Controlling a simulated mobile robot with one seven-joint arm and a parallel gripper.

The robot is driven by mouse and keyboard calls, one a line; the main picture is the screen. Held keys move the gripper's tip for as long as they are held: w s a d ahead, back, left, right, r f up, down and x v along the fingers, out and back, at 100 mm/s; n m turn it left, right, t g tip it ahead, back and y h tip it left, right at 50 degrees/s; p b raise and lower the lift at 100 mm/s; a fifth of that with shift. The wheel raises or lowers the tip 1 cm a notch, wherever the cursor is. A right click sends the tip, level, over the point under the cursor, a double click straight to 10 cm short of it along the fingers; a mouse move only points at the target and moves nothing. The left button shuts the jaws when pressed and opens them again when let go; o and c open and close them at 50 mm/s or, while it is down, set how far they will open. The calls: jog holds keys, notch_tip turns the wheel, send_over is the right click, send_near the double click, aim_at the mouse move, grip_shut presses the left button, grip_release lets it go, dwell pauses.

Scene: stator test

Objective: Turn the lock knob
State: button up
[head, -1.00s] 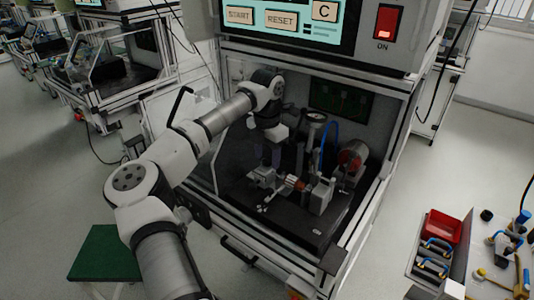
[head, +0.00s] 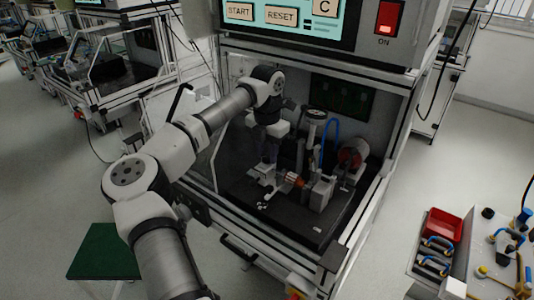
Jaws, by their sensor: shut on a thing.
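My gripper (head: 264,170) reaches down into the open test machine (head: 373,212), at the left side of its fixture. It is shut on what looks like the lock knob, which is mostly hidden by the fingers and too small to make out. The grey metal fixture (head: 322,192) stands on a black base plate. A copper-orange stator part (head: 293,179) sits in it, just right of my gripper.
A dial-topped post (head: 315,115) and a blue hose (head: 331,135) stand close behind the fixture. A green stool (head: 105,252) is at lower left. A red bin (head: 441,225) stands on the right-hand bench.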

jog(key=n+b, duration=0.2)
jog(key=n, duration=0.2)
jog(key=shift+n, duration=0.3)
jog(key=n+b, duration=0.1)
jog(key=n, duration=0.2)
jog(key=shift+n, duration=0.3)
jog(key=n+b, duration=0.1)
jog(key=n, duration=0.2)
jog(key=shift+n+b, duration=0.75)
jog(key=shift+n, duration=1.25)
jog(key=o, duration=1)
jog(key=shift+c, duration=0.2)
